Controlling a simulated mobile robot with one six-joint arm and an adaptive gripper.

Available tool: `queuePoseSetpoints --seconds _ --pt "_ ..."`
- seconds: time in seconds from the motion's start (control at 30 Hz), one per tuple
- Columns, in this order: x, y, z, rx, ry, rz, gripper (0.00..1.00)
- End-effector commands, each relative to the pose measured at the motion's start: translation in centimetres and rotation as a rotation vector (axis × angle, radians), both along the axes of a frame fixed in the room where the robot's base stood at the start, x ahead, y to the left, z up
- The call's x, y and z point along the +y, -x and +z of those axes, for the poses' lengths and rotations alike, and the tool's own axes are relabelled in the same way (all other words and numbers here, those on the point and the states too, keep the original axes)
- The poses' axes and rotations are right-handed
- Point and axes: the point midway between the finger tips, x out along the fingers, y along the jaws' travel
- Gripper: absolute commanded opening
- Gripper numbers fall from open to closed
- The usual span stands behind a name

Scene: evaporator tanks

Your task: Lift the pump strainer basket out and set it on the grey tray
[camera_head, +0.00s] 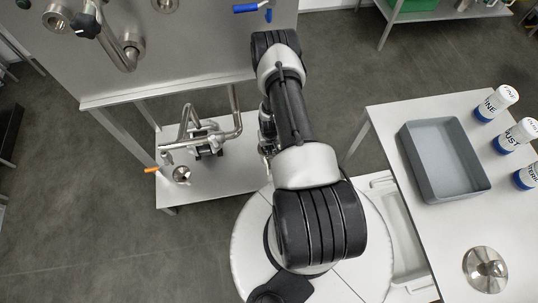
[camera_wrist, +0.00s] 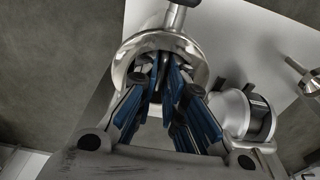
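In the wrist view, the round metal strainer housing (camera_wrist: 128,58) lies ahead of my gripper (camera_wrist: 163,78), a pipe rising from its far side. My blue-padded fingers reach to its mouth, tips close together. A small grey part shows between the tips; I cannot tell whether they grip it. The strainer basket itself cannot be made out clearly. In the head view my arm hides the gripper. The empty grey tray (camera_head: 420,178) lies on the white table at the right.
On the white table (camera_head: 390,120) stand several labelled white-and-blue bottles (camera_head: 496,103) and a round metal lid (camera_head: 485,270). The pump (camera_head: 207,140) and its pipes stand on a low shelf (camera_head: 225,180) below the steel tank (camera_head: 180,60). Open grey floor lies at the left.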

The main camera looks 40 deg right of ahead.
Motion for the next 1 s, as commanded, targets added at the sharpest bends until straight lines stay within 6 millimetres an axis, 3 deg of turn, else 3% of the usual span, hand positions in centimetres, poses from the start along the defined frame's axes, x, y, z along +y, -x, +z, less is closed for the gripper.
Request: queuePoseSetpoints --seconds 0.13,1.0 --pt "0.01 0.02 0.02 0.0 0.0 0.0 0.0" --pt "-0.01 -0.02 0.78 0.0 0.0 0.0 0.0"
